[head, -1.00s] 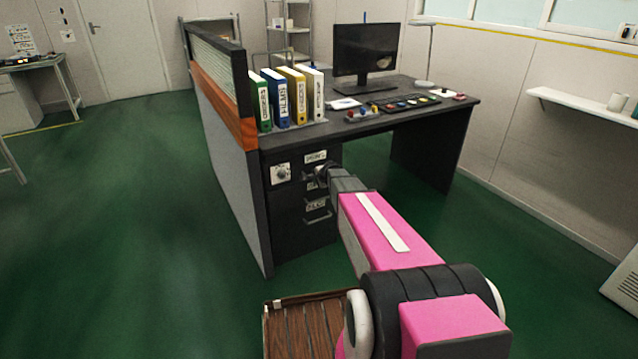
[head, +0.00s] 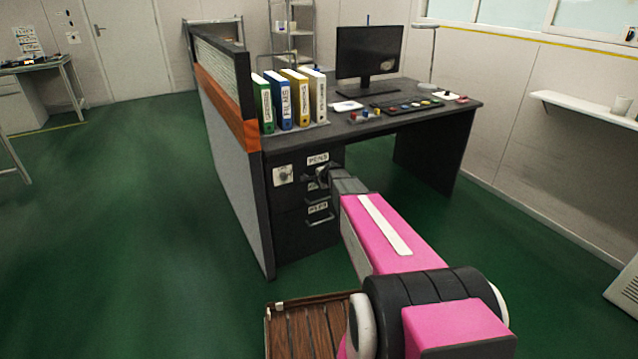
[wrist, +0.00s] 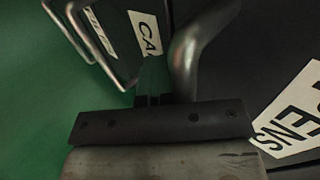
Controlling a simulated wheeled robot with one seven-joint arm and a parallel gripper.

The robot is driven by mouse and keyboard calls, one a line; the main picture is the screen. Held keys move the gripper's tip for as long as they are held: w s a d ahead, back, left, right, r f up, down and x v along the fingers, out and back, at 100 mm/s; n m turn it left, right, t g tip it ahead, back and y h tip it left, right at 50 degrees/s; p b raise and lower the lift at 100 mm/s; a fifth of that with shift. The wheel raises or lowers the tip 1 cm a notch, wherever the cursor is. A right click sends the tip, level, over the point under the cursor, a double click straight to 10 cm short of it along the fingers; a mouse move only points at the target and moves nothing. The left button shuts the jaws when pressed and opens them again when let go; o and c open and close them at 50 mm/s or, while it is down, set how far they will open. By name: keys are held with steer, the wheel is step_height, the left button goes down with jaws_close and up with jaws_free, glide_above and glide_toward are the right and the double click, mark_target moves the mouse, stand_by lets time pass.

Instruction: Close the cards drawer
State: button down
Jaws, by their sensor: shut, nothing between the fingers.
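The cards drawer is the middle one in the dark drawer unit under the desk. Its label (wrist: 145,34), reading "CA", is partly cut off in the wrist view. In the head view, my gripper (head: 318,178) and wrist hide most of this drawer. My gripper (wrist: 154,88) is shut and empty, its tips close to the drawer front beside the "CA" label. A thick metal handle (wrist: 192,50) stands right beside the fingers, on the side of the PENS label (wrist: 290,112). I cannot tell how far the cards drawer stands out, or whether the fingers touch it.
The files drawer handle (head: 320,221) is below. A dial (head: 283,175) sits on the unit's left. The desk (head: 440,118) above carries binders (head: 285,100) and a monitor (head: 368,52). A partition (head: 225,150) borders the left. The green floor is open at left.

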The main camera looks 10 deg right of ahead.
steer(key=s+f+v, duration=0.2)
steer(key=v, duration=1)
steer(key=s+a+f+n+g+h, duration=0.1)
steer(key=s+n+g, duration=0.3)
steer(key=s, duration=1.1)
steer(key=s+a+n+g+h, duration=0.2)
steer(key=s+a+n+g, duration=0.2)
steer(key=s+n, duration=0.6)
steer(key=s+g, duration=0.1)
steer(key=s, duration=0.4)
steer(key=shift+f, duration=0.35)
